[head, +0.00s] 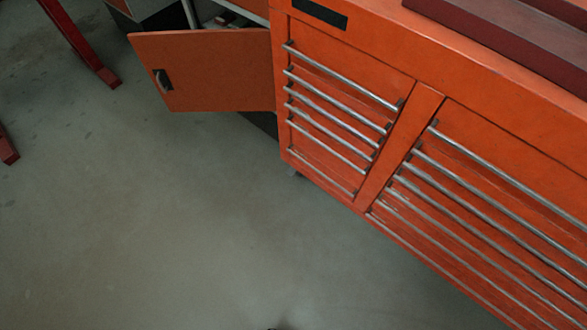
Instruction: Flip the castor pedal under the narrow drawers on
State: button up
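The orange tool cabinet (425,95) fills the right side of the head view. Its narrow drawers (340,120), with several silver bar handles, are the left column and look shut. Under their left front corner a small grey piece of a castor (293,172) shows. It is too small and dark to tell a pedal on it or how a pedal is set.
Wide drawers (490,200) are to the right of the narrow ones. An orange door (205,72) stands open to the left. Red metal legs (85,50) are at the far left. The grey floor (170,220) in front is clear.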

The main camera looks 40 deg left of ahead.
aim_at(291, 171)
jog(key=i+j+u, duration=0.15)
jog(key=j, duration=0.35)
jog(key=i+j+u, duration=0.1)
jog(key=i+j, duration=0.2)
jog(key=j, duration=0.2)
jog(key=i+j+u, duration=0.15)
jog(key=i+j, duration=0.15)
jog(key=j, duration=0.2)
jog(key=i+j+u, duration=0.1)
jog(key=i+j, duration=0.15)
jog(key=j, duration=0.2)
